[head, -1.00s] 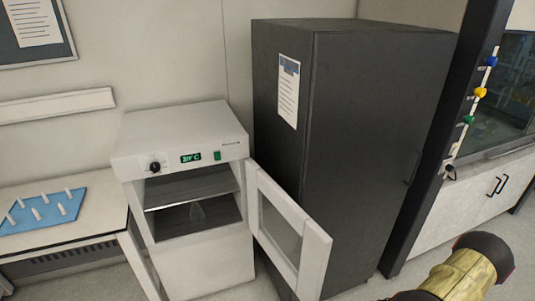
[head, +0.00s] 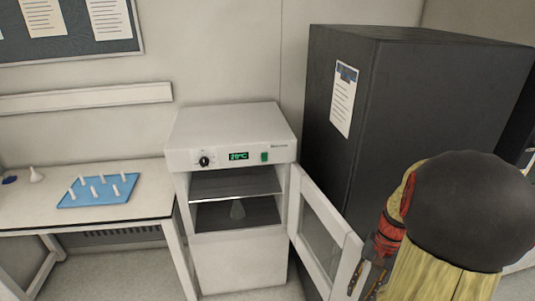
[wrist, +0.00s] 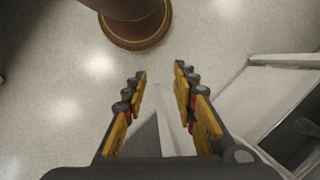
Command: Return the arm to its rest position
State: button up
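My arm crosses the right side of the head view, its dark rounded joint and yellow link in front of the black cabinet. My gripper (head: 368,280) hangs low beside the open white door (head: 322,232) of the oven. In the wrist view my gripper (wrist: 160,72) has its yellow and black fingers apart, with no object held. A pale strip and a grey area show between and below the fingers, probably the door. From these views I cannot tell whether the gripper touches the door.
A bench (head: 150,196) with a blue rack (head: 97,191) is at left. Floor shows in the wrist view (wrist: 50,90).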

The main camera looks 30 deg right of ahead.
jog(key=w+a+r+n+t+h, duration=0.1)
jog(key=a+r+n, duration=0.3)
jog(key=a, duration=0.5)
jog(key=w+a+r+n+t+h, duration=0.1)
jog(key=w+a+r+n+t, duration=0.2)
jog(key=a+r, duration=0.5)
jog(key=w+a+r+n+t+h, duration=0.1)
jog(key=a+r+n, duration=0.5)
jog(key=a, duration=0.6)
jog(key=shift+w+r+t, duration=0.2)
jog(key=shift+w+t, duration=0.2)
jog(key=shift+t, duration=0.1)
